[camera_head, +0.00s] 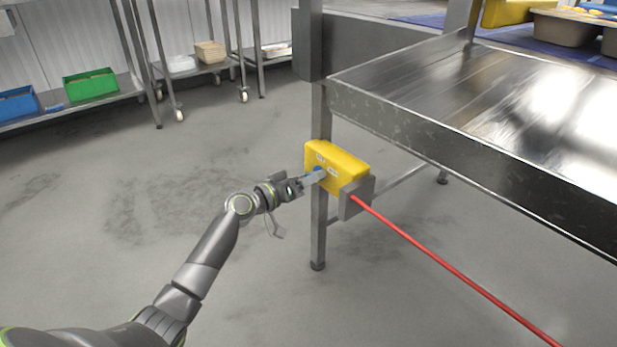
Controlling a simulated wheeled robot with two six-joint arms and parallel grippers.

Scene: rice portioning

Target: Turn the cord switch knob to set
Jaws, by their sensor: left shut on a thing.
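The yellow cord switch box (343,166) is mounted on the leg of the steel table, at the middle of the head view. A small blue knob (319,170) sticks out of its left-hand face, beside small pale labels. A red cord (450,267) runs from the grey bracket (355,197) at the box's right end down to the lower right. My left gripper (312,179) is at the knob and shut on it. The fingers partly cover the knob, so its set position cannot be read. My right gripper is not in view.
The steel table (500,110) fills the upper right, its edge just above the box. Wheeled racks with a green bin (90,86) and a blue bin (18,104) stand at the back left. The grey floor (140,190) around my left arm is clear.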

